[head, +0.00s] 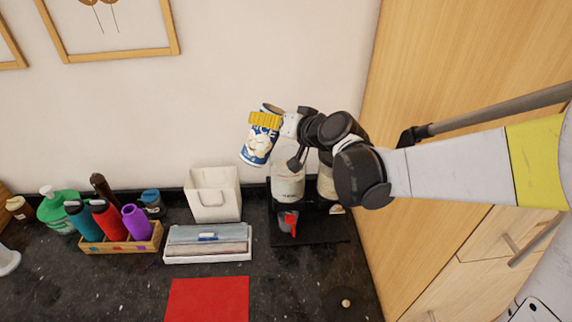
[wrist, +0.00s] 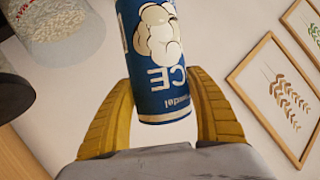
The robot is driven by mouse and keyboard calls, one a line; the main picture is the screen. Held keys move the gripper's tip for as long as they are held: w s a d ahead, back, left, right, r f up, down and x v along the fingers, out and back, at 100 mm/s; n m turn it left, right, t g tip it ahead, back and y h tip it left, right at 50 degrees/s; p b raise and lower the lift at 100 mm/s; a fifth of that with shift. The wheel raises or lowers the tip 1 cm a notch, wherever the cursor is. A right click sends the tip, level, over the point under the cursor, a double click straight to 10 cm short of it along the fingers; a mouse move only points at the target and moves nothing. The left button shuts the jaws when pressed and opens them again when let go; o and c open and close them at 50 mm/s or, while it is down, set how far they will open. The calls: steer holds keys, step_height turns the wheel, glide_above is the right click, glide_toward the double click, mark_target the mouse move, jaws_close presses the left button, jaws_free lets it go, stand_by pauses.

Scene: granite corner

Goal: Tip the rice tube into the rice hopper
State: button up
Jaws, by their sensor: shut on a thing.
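The rice tube (head: 257,148) is a blue and white can with a picture of white clumps on its label. My gripper (head: 265,120) has its yellow fingers shut around the tube near its upper end and holds it in the air, slightly tilted. In the wrist view the tube (wrist: 160,60) sits between both fingers, its lettering upside down. A pale dispenser (head: 288,184) with a red spout stands below and right of the tube; its label is too small to read, so I cannot tell if it is the rice hopper. A clear container of white grains (wrist: 62,18) shows at the wrist view's upper left.
A second dispenser (head: 326,183) stands at the right, partly behind my arm. A white bin (head: 213,196), a white tray (head: 207,256) and a wooden crate of bottles (head: 120,245) stand to the left. A tall wooden cabinet (head: 450,60) closes off the right. A red mat (head: 207,300) lies in front.

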steer(key=shift+f+m+y+b, duration=0.25)
steer(key=shift+m+y+b, duration=0.05)
steer(key=shift+m+b, duration=0.15)
stand_by(0.5)
steer(key=shift+f+m+y+b, duration=0.65)
steer(key=shift+m+b, duration=0.3)
steer(key=shift+b, duration=0.3)
stand_by(1.4)
steer(key=shift+f+m+g+y+b, duration=0.35)
steer(key=shift+f+m+b, duration=0.35)
steer(key=shift+b, duration=0.45)
stand_by(0.7)
steer(key=shift+f, duration=0.15)
steer(key=shift+b, duration=0.4)
steer(key=shift+w+f+m+y+b, duration=0.1)
steer(key=shift+f+m+y+b, duration=0.2)
steer(key=shift+m+b, duration=0.15)
steer(key=shift+f, duration=0.1)
stand_by(0.4)
steer(key=shift+d+f+m+b, duration=0.1)
steer(key=shift+f+m+b, duration=0.2)
steer(key=shift+b, duration=0.2)
